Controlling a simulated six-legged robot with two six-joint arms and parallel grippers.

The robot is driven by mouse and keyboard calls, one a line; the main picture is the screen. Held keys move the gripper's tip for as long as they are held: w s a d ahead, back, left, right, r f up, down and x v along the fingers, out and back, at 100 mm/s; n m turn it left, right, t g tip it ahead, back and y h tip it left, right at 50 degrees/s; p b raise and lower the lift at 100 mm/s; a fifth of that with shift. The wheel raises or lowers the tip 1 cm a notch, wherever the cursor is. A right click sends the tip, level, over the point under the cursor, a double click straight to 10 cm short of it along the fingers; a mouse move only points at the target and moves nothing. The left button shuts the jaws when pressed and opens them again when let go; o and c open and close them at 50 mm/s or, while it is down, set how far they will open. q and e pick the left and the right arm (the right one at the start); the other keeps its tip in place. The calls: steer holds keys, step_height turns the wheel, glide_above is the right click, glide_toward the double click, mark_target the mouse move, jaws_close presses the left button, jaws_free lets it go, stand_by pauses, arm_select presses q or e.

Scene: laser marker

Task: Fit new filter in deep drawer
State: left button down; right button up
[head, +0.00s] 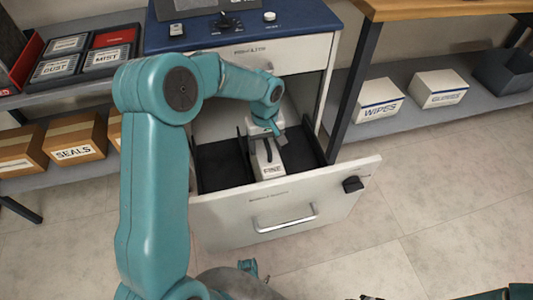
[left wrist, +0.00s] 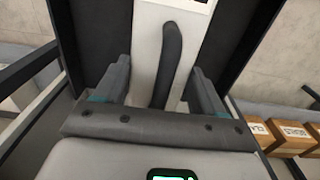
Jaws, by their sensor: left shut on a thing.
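The deep drawer (head: 225,222) is pulled open from the white cabinet, its dark interior showing. A white filter (head: 267,160) with a small label on its front end stands in the middle of the drawer. My left gripper (head: 264,132) is over the filter, inside the drawer opening. In the left wrist view the filter (left wrist: 146,45) lies between the two grey fingers (left wrist: 160,88), with a dark curved handle (left wrist: 172,55) along it. The gripper is shut on the filter. Its underside and whether it is fully seated are hidden.
A dark knob (head: 352,184) and a bar handle (head: 285,220) are on the drawer front. Shelves at left hold labelled boxes, including DUST (head: 54,68) and SEALS (head: 75,139). A WIPES box (head: 378,99) sits on the right shelf. The floor in front is mostly clear.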

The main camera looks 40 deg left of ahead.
arm_select(q)
steer(key=shift+f+b, duration=0.3)
steer(key=shift+f, duration=1.25)
steer(key=shift+w+f, duration=0.1)
steer(key=shift+f, duration=0.1)
steer(key=shift+c, duration=0.5)
jaws_free()
step_height(320, 180, up, 12)
steer(key=p, duration=0.4)
steer(key=shift+r, duration=0.15)
